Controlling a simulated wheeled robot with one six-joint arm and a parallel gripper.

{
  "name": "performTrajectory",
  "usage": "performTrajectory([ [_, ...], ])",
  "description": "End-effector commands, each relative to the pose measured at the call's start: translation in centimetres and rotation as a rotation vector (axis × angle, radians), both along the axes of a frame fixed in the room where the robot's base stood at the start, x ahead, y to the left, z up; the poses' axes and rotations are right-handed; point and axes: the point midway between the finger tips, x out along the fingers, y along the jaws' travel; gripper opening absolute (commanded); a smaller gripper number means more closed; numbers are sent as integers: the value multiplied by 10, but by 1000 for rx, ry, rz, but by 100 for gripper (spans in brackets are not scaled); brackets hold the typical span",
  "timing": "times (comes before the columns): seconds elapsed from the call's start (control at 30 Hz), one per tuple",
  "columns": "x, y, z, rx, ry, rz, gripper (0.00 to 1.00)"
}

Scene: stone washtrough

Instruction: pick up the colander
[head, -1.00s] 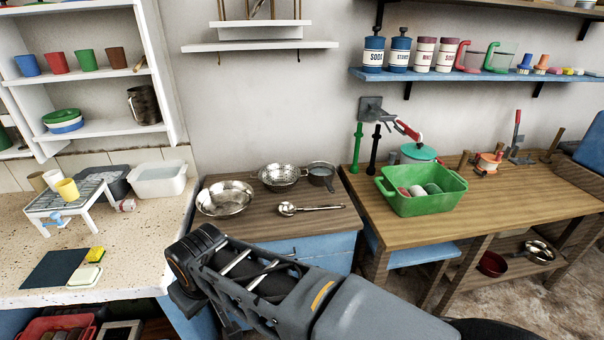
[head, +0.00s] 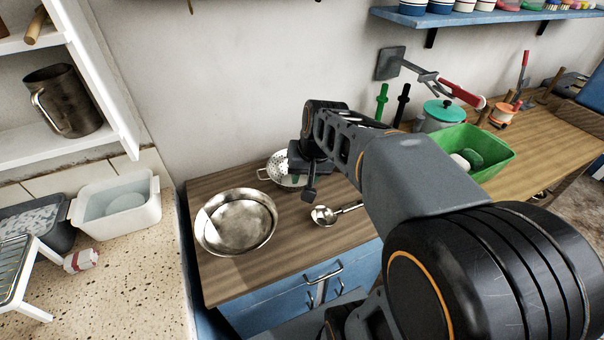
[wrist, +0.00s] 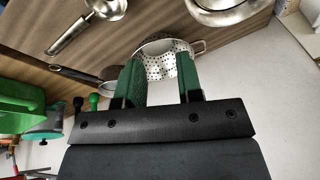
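The colander (head: 279,165) is a small perforated metal bowl with loop handles on the wooden counter top, near the wall. My arm and gripper hide part of it in the head view. In the wrist view the colander (wrist: 169,64) shows beyond and between my two green fingers, its one handle sticking out to the right. My gripper (wrist: 160,75) is open and empty, with a clear gap between the fingers. In the head view the gripper (head: 305,185) hangs over the colander's right side; I cannot tell whether it touches.
A wide metal bowl (head: 236,222) stands in front of the colander to the left. A ladle (head: 326,214) lies to the right, and a small saucepan (wrist: 100,78) sits beside the colander in the wrist view. A green basin (head: 478,152) stands farther right. The wall is close behind.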

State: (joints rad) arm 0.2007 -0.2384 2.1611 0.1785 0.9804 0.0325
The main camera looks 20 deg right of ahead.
Motion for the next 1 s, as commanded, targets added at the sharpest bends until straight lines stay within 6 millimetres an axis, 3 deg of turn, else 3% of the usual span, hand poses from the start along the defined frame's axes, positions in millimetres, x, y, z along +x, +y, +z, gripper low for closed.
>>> performTrajectory([
  [0.03,20,-19,-14,42,20,-75,34],
  [0.2,71,-82,-36,176,44,-284,34],
  [0.3,90,-114,-50,239,50,-374,34],
  [0.43,105,-144,-64,296,50,-449,34],
  [0.6,117,-154,-84,330,53,-486,34],
  [1.0,138,-138,-141,329,52,-487,34],
])
